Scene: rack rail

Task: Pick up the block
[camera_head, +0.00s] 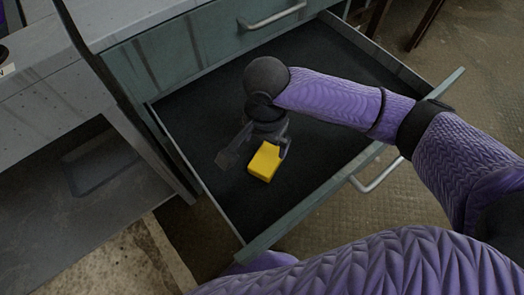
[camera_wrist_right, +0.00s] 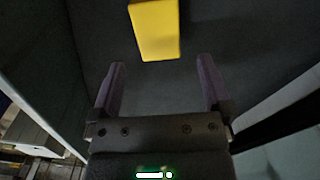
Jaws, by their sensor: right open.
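A yellow block (camera_head: 264,162) lies on the dark floor of an open drawer (camera_head: 305,205) in the head view. My right gripper (camera_head: 256,152) reaches down into the drawer, close to the block. In the right wrist view the block (camera_wrist_right: 155,29) is at the top, ahead of the fingertips and roughly in line with the gap between them. My right gripper (camera_wrist_right: 160,75) is open, with nothing between its fingers. Whether a finger touches the block is not clear in the head view. My left gripper is not in view.
The open drawer has raised walls and a front with a metal handle (camera_head: 376,176). A closed drawer front with a handle (camera_head: 272,17) is above it. An open grey shelf (camera_head: 60,170) is at left. The drawer floor around the block looks clear.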

